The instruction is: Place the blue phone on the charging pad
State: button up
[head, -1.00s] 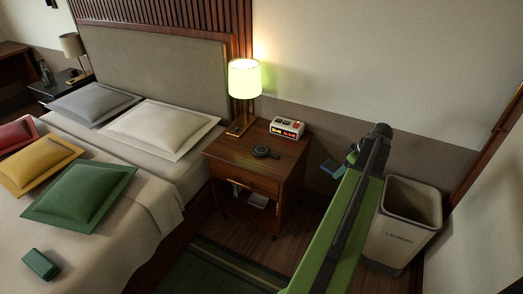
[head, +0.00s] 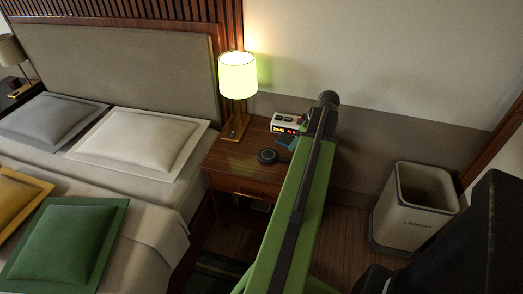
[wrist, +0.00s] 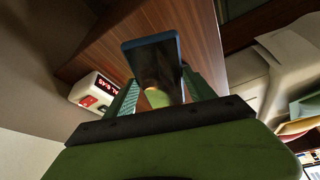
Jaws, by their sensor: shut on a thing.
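The blue phone (wrist: 152,62) is held upright in the picture between the teal fingers of my gripper (wrist: 160,95) in the wrist view. In the head view a small blue part of the phone (head: 286,142) shows just left of my green arm, which hides most of the gripper. The charging pad (head: 267,156) is a dark round disc on the nightstand top. The phone appears just right of and behind the pad, apart from it in the picture; its height above the wood is hard to tell. The pad cannot be made out in the wrist view.
The nightstand (head: 228,157) also bears a lit lamp (head: 237,77) and a white alarm clock (head: 288,122) close behind the phone. The clock also shows in the wrist view (wrist: 96,92). A bed with pillows (head: 140,143) stands left, a laundry bin (head: 410,215) right.

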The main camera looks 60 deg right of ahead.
aim_at(276, 140)
jog(key=shift+s+a+r+m+p, duration=0.3)
jog(key=shift+a+r+p, duration=0.3)
jog(key=shift+r+p, duration=0.15)
jog(key=shift+s+a+r+m+p, duration=0.25)
jog(key=shift+a+r+p, duration=0.3)
jog(key=shift+r+p, duration=0.15)
jog(key=shift+d+f+b, duration=0.1)
jog(key=shift+f+b, duration=0.2)
jog(key=shift+b, duration=0.05)
jog(key=w+f+b, duration=0.2)
jog(key=w, duration=0.1)
jog(key=w+f+b, duration=0.2)
jog(key=w, duration=0.2)
jog(key=w+a+f+b, duration=0.1)
jog(key=w+f+b, duration=0.2)
jog(key=shift+w+a, duration=0.1)
jog(key=shift+w, duration=0.2)
jog(key=shift+w+a, duration=0.1)
jog(key=shift+w, duration=0.35)
notch_tip(276, 140, down, 4)
jog(key=b, duration=0.4)
jog(key=shift+f, duration=0.25)
jog(key=o, duration=1.6)
jog(key=shift+r, duration=0.1)
